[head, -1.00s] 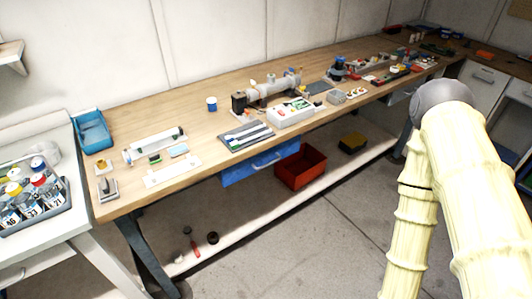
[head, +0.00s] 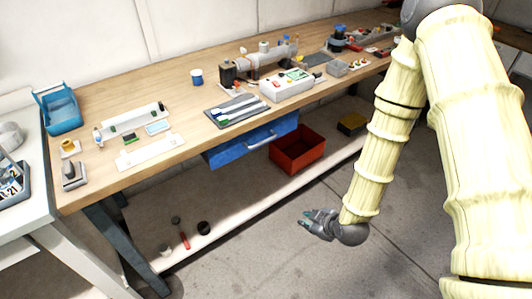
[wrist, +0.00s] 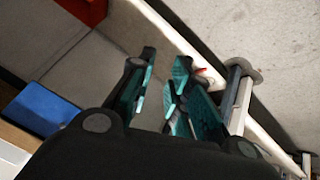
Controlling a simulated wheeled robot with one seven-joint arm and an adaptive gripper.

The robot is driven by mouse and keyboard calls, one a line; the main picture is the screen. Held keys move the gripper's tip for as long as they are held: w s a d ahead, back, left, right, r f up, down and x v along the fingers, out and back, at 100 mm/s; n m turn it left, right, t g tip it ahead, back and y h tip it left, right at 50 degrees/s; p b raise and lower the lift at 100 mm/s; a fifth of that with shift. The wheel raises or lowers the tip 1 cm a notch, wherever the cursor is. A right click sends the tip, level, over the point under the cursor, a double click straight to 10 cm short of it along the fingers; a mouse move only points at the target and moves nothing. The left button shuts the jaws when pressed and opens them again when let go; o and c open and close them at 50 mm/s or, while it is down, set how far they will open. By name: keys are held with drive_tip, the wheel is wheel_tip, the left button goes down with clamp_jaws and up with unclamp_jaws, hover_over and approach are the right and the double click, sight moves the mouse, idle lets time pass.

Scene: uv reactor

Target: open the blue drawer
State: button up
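The blue drawer (head: 246,147) hangs under the front edge of the wooden workbench (head: 190,130) in the head view. It looks shut, with a light handle (head: 263,141) on its front. My gripper (head: 317,222) is low in front of the bench, to the right of and below the drawer, and apart from it. In the wrist view my gripper (wrist: 163,90) has its teal-padded fingers spread with nothing between them. The blue drawer (wrist: 42,107) shows at the left of that view, its handle not clear there.
A red-handled tool (head: 181,234) and a dark round item (head: 203,228) lie on the shelf. The grey floor in front is open.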

drive_tip(key=w+a+r+n+t+y+b, duration=0.1)
drive_tip(key=w+a+r+n+t+b, duration=0.15)
drive_tip(key=w, duration=0.25)
drive_tip(key=w+a+r+n+t+y+b, duration=0.1)
drive_tip(key=w+a+r+n+y+b, duration=0.1)
drive_tip(key=w+r+n+b, duration=0.3)
drive_tip(key=n+t+y+b, duration=0.2)
drive_tip(key=n+y+b, duration=0.1)
drive_tip(key=n, duration=0.3)
approach(267, 140)
drive_tip(key=x, duration=1)
drive_tip(key=shift+w+f+p, duration=0.2)
drive_tip(key=shift+f+p, duration=0.05)
drive_tip(key=shift+p, duration=0.15)
clamp_jaws()
